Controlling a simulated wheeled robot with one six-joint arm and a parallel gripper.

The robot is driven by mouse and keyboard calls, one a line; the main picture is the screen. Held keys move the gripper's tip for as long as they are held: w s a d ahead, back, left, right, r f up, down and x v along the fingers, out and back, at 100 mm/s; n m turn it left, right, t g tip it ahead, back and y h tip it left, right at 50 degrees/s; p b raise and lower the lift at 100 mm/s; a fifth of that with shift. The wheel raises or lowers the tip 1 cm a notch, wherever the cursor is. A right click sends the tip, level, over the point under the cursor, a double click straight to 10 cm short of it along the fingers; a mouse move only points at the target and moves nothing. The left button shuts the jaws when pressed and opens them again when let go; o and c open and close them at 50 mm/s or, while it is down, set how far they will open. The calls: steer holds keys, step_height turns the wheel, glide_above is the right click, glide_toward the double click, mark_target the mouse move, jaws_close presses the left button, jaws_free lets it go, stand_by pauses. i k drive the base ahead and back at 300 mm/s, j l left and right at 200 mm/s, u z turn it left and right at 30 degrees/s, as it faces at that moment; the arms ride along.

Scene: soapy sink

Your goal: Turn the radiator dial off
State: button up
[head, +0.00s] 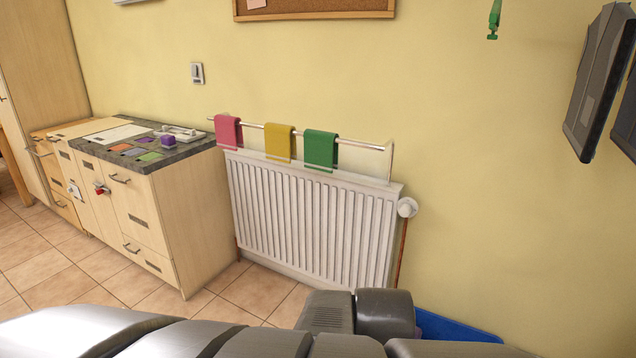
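The white radiator (310,220) stands against the yellow wall in the middle of the head view. Its round white dial (407,207) sits at the radiator's top right corner, above a brown pipe. The dial's markings are too small to read, so I cannot tell its setting. My grey arm crosses the bottom of the view, below and in front of the radiator, apart from the dial. My gripper's fingers cannot be made out.
A rail above the radiator holds a pink cloth (228,131), a yellow cloth (279,142) and a green cloth (321,149). A cabinet with a dark worktop (190,151) stands left. A blue object (455,327) lies low right. Dark panels (598,82) hang at upper right.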

mark_target(405, 209)
steer(key=i+l+u, duration=0.1)
steer(key=i+l, duration=0.65)
steer(key=l, duration=0.2)
steer(key=u, duration=0.05)
